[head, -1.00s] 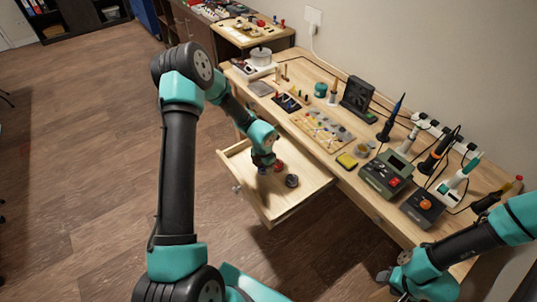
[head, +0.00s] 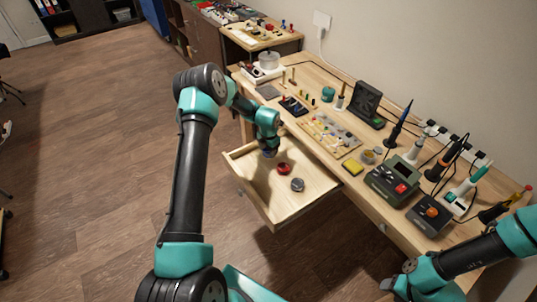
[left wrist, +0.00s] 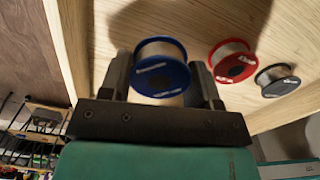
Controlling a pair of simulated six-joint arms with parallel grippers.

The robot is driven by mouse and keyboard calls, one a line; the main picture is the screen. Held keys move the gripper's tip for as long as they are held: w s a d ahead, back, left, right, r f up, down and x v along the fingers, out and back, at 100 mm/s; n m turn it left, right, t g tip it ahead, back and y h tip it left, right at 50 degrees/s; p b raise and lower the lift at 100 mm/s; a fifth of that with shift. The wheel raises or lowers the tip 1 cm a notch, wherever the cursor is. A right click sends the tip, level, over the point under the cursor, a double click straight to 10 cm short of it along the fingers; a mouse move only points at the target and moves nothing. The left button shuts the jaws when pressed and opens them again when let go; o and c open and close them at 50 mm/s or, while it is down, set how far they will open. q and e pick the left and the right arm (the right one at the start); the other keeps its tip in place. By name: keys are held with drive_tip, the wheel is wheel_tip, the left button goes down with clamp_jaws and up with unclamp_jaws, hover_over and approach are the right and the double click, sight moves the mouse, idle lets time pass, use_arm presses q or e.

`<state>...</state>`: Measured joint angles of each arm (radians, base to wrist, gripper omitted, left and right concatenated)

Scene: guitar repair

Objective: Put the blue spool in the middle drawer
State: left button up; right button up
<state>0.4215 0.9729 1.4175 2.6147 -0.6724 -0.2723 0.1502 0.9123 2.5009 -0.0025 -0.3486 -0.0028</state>
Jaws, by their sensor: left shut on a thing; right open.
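My left gripper (head: 268,153) is over the left part of an open wooden drawer (head: 282,208) that is pulled out from the workbench. In the left wrist view the same gripper (left wrist: 162,65) is shut on the blue spool (left wrist: 161,76), which sits between its two fingers above the pale drawer floor. In the head view the blue spool is mostly hidden by the gripper. A red spool (head: 284,168) and a dark grey spool (head: 298,185) lie in the drawer to the right of the gripper. My right gripper (head: 393,284) is open and empty at the lower right, beside the bench front.
The bench (head: 355,190) carries a soldering station (head: 392,180), a second unit with an orange knob (head: 430,214), a yellow sponge (head: 353,167) and several small tools. The drawer's near side and left part have bare floor. Open wood flooring (head: 110,170) lies to the left.

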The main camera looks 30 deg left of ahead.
sight(268, 154)
use_arm(q)
drive_tip(key=shift+w+a, duration=0.1)
drive_tip(key=shift+w, duration=0.15)
drive_tip(key=shift+f, duration=1.8)
drive_tip(key=shift+f, duration=0.1)
drive_tip(key=o, duration=1)
drive_tip(key=shift+c, duration=0.2)
wheel_tip(268, 154, up, 12)
drive_tip(key=shift+r, duration=0.15)
